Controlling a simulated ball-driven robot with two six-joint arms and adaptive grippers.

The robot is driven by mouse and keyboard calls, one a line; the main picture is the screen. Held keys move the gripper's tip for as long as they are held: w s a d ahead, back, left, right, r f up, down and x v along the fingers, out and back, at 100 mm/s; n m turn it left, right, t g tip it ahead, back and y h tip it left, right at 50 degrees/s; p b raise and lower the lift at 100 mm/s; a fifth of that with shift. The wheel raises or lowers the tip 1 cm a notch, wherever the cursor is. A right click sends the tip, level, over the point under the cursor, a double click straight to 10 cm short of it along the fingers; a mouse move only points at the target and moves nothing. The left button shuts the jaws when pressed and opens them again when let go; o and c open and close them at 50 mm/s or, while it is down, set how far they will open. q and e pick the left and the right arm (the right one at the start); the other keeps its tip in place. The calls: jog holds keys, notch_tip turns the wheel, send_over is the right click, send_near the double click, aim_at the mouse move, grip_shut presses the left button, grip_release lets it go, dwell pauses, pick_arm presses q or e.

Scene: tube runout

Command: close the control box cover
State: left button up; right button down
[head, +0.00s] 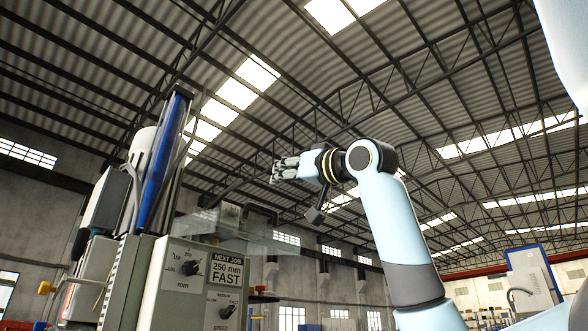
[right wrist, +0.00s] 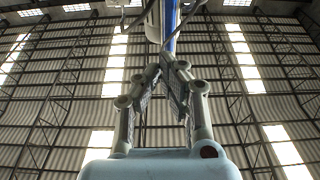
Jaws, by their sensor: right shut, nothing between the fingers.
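The control box (head: 172,300) is a grey-green housing at the lower left of the head view, with two black knobs and a "NEXT JOB 250 mm FAST" label (head: 227,271) on its face. Its clear cover (head: 250,236) sticks out from the top of the box to the right, raised off the face, so the knobs are uncovered. Its edges are faint. My right gripper (head: 276,172) is shut and empty, above the cover in the picture and pointing left. Its closed fingers also show in the right wrist view (right wrist: 172,72). My left gripper is out of view.
A blue upright column (head: 160,160) with hoses and a grey motor-like body stands behind the box at the left. A white and blue cabinet (head: 530,275) stands far off at the right. The air around my right gripper looks free.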

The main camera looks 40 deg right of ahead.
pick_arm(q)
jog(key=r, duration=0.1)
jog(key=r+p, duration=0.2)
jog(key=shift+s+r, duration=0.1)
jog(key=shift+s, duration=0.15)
pick_arm(e)
jog(key=w+f, duration=0.3)
jog(key=shift+w, duration=0.3)
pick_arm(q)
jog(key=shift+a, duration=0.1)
pick_arm(e)
jog(key=shift+w+a, duration=0.1)
jog(key=shift+a, duration=0.05)
jog(key=shift+f, duration=0.1)
